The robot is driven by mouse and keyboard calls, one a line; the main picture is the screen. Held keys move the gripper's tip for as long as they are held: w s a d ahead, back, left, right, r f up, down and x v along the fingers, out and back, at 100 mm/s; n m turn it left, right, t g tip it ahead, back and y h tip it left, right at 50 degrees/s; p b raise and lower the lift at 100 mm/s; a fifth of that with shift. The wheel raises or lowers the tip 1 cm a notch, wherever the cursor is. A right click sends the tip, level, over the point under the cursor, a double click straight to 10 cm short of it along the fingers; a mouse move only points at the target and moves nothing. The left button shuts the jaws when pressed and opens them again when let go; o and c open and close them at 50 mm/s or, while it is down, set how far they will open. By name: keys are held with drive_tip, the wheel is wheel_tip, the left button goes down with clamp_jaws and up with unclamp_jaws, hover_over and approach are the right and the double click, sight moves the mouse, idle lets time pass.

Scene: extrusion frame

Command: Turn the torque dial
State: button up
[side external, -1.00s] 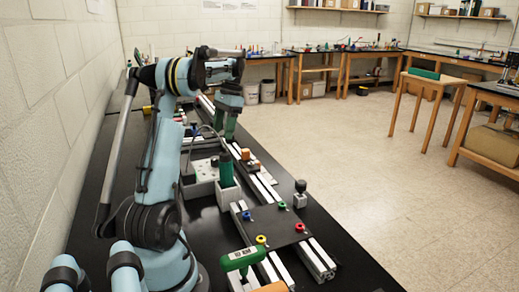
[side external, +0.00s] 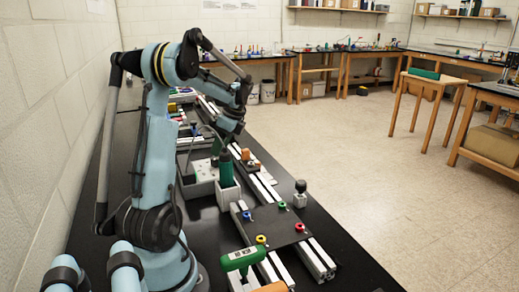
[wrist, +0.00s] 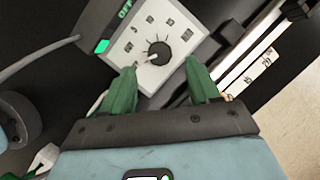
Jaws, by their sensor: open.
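The torque dial (wrist: 158,53) is a round black knob with a pale pointer mark. It sits on a white numbered face plate (wrist: 143,38) in the wrist view. My gripper (wrist: 161,64) has two green fingers spread wide, one at the lower left of the dial and one at its right. The fingers are open with nothing between them that they grip; I cannot tell their height above the plate. In the side external view my gripper's fingers are hard to make out behind the bench items, and I cannot pick out the dial there.
A grey cable runs to the left. Pale extrusion rails (wrist: 245,50) lie to the right. In the side external view, a green-handled tool (side external: 226,168) stands upright in a holder, and a dark plate (side external: 275,226) lies on rails.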

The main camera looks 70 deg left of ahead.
drive_tip(key=shift+x, duration=2.75)
drive_tip(key=shift+c, duration=0.2)
drive_tip(key=c, duration=1)
drive_tip(key=shift+n, duration=0.8)
drive_tip(key=o, duration=1)
drive_tip(key=shift+o, duration=0.2)
drive_tip(key=shift+w+r, duration=0.1)
drive_tip(key=v, duration=1.2)
drive_tip(key=shift+a, duration=0.2)
drive_tip(key=shift+w, duration=0.1)
